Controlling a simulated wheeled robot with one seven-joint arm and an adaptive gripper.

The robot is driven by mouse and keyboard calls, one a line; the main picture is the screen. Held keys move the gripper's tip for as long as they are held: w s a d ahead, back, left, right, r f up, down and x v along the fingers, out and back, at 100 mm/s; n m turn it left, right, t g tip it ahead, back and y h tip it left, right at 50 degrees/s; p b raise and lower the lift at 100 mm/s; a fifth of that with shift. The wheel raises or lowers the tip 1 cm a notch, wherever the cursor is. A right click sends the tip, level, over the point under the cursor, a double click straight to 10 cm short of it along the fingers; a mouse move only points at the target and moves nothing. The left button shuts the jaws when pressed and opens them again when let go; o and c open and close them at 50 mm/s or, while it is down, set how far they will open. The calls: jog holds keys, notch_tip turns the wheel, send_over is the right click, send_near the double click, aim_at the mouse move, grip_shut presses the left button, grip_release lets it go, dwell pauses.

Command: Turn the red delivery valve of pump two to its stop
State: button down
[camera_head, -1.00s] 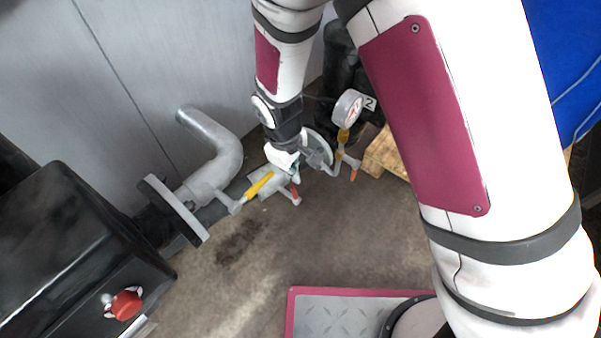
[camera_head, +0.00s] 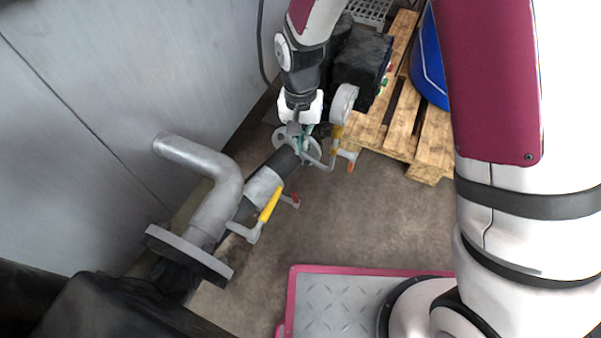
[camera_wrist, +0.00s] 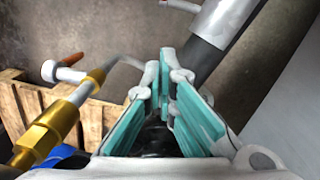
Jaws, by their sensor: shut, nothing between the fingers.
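A brass fitting (camera_wrist: 40,138) runs along the left of the wrist view. A wooden pallet (camera_head: 431,151), a black box (camera_head: 362,62) and a blue drum (camera_head: 428,75) stand at the back right. A grey wall (camera_head: 100,110) lies at left. The floor right of the pipe is clear.

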aim_at(296, 199)
jog(key=s+f+b, duration=0.4)
jog(key=f+b, duration=0.1)
jog(key=f, duration=0.5)
jog(key=shift+s+f+m+b, duration=0.2)
jog(key=shift+f+m+b, duration=0.05)
jog(key=shift+m+b, duration=0.1)
